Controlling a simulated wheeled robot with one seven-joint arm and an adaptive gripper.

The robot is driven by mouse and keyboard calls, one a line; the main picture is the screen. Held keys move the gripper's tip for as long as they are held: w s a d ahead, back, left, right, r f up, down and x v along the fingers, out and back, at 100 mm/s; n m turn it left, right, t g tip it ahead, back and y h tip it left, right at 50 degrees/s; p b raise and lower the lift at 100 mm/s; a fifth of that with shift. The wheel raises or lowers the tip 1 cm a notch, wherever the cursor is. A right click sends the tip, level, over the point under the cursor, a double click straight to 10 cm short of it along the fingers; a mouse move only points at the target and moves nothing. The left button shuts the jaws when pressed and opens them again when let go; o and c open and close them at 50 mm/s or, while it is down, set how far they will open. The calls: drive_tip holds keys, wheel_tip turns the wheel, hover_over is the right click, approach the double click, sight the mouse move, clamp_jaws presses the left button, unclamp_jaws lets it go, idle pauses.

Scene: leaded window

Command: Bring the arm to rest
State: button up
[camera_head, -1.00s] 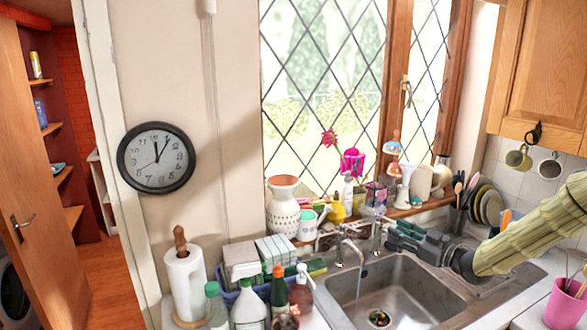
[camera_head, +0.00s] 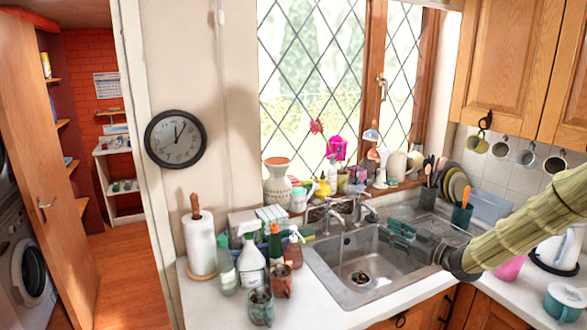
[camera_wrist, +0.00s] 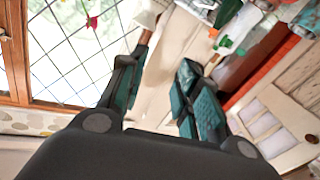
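My arm reaches in from the right edge of the head view, its sleeve pale green and ribbed. My gripper (camera_head: 402,236) is over the sink (camera_head: 345,262), its fingers pointing left toward the window side. In the wrist view my gripper (camera_wrist: 160,76) shows two dark fingers with teal pads, spread apart with a clear gap and nothing held between them. I cannot tell its exact height above the sink.
A leaded window (camera_head: 315,90) stands behind the sink. Bottles, including a white spray bottle (camera_head: 250,262), and a paper towel roll (camera_head: 201,244) crowd the left counter. A dish rack (camera_head: 488,207) is at right. The doorway floor (camera_head: 125,275) at left is clear.

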drive_tip(key=s+a+f+m+g+h+b, duration=0.1)
drive_tip(key=s+a+f+m, duration=0.15)
drive_tip(key=f, duration=0.55)
drive_tip(key=s+a+f+m+g+h+b, duration=0.15)
drive_tip(key=s+f, duration=0.25)
drive_tip(key=f, duration=0.5)
drive_tip(key=s+a+f+m+h+b, duration=0.1)
drive_tip(key=s+a+f+h, duration=0.15)
drive_tip(key=f, duration=0.55)
drive_tip(key=s+a+f+m+g+h+b, duration=0.2)
drive_tip(key=s+a+f+m+g, duration=0.1)
drive_tip(key=s+f, duration=1.05)
drive_tip(key=s+d+f+m+g+h+b, duration=0.1)
drive_tip(key=s+f, duration=0.3)
drive_tip(key=s, duration=0.7)
drive_tip(key=s+f+m+g+h+b, duration=0.1)
drive_tip(key=s+f+g, duration=0.3)
drive_tip(key=s, duration=0.7)
drive_tip(key=s+d+f+m+g+h+b, duration=0.1)
drive_tip(key=s+f, duration=0.4)
drive_tip(key=s, duration=0.6)
drive_tip(key=shift+s+d+f+g+h+b, duration=0.2)
drive_tip(key=shift+d+f+g+h+b, duration=0.2)
drive_tip(key=shift+g+h+b, duration=0.45)
drive_tip(key=shift+w+a, duration=0.1)
